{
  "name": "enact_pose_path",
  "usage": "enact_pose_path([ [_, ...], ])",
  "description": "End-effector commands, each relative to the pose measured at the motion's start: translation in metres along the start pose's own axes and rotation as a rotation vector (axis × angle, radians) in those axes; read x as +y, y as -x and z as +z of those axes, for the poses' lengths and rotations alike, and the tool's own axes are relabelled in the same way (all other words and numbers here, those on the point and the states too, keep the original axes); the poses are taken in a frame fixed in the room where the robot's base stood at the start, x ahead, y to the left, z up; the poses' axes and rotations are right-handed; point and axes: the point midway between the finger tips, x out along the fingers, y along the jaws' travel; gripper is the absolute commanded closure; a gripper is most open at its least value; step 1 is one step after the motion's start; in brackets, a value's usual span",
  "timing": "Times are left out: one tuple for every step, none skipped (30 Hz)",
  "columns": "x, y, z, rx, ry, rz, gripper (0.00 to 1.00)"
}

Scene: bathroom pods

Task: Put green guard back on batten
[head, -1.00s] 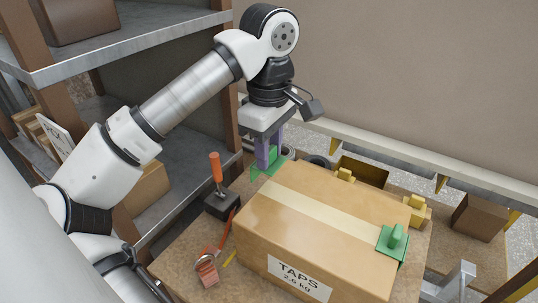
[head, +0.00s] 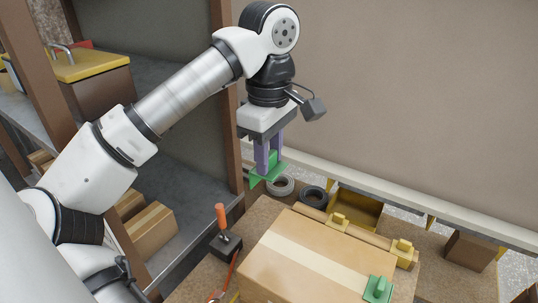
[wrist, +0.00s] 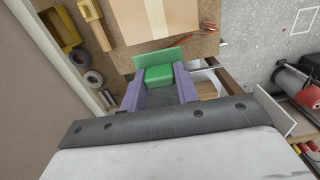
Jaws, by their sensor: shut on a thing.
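My gripper (head: 268,160) points down with purple fingers shut on a green guard (head: 264,178), off the back left corner of the board. In the wrist view the guard (wrist: 165,72) sits between the fingers, its flat plate close to the box edge in the picture. A wooden bar with yellow blocks (head: 372,239), perhaps the batten, lies behind the carton. It also shows in the wrist view (wrist: 99,30).
A grey tape roll (head: 281,186) and a black one (head: 314,196) lie behind the carton, beside a yellow bin (head: 357,211). An orange-handled tool (head: 222,220) stands at the left. A shelf unit (head: 190,130) is left and a wall behind.

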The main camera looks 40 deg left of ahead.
Motion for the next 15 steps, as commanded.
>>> enact_pose_path([
  [0.000,0.009,0.000,0.001,0.000,0.001,0.92],
  [0.000,0.012,0.000,0.000,0.000,0.001,0.92],
  [0.000,0.015,0.000,0.000,0.000,0.000,0.92],
  [0.000,0.017,0.000,0.000,0.000,0.001,0.92],
  [0.000,0.020,0.000,0.000,0.000,0.001,0.92],
  [0.000,0.023,0.000,0.000,0.000,0.001,0.92],
  [0.000,0.024,0.000,0.001,0.001,0.001,0.92],
  [0.000,0.026,0.000,0.001,0.001,0.001,0.92],
  [0.000,0.029,0.000,0.002,0.000,0.001,0.92],
  [0.000,0.032,0.000,0.002,0.000,0.001,0.92],
  [0.000,0.034,0.000,0.002,0.000,0.001,0.92],
  [0.000,0.037,0.000,0.002,0.000,0.001,0.92],
  [0.000,0.040,0.000,0.002,0.000,0.001,0.92],
  [0.000,0.042,0.000,0.001,0.000,0.001,0.92],
  [0.000,0.045,0.000,0.001,0.000,0.001,0.92],
])
